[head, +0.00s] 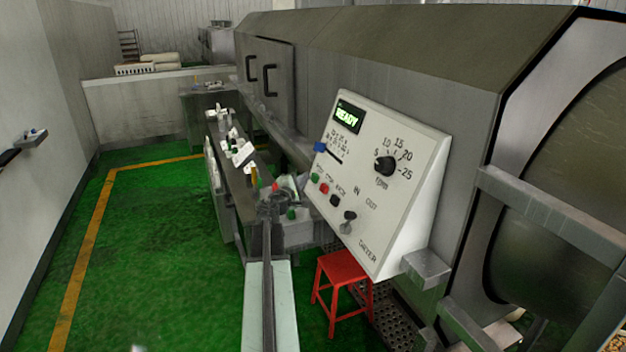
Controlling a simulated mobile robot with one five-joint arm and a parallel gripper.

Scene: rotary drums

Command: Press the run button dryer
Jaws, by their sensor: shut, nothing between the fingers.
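The dryer control panel (420,160) is a white sloped box labelled DRYER on the big drum machine, right of centre. Its display (347,116) reads READY in green. A green button (315,177), the run button by its place and colour, sits at the panel's lower left edge; its small label is hard to read. A red button (324,188) and a black button (335,200) follow below it. My gripper (268,207) is at the far end of my arm, left of and lower in the picture than the green button. It looks shut, empty and apart from the panel.
The panel also has a speed knob (385,166), a blue slider (320,147) and an IN/OUT lever (348,217). A red stool (342,272) stands below. A cluttered grey bench (238,190) lies behind my gripper. Green floor (140,250) at left is open.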

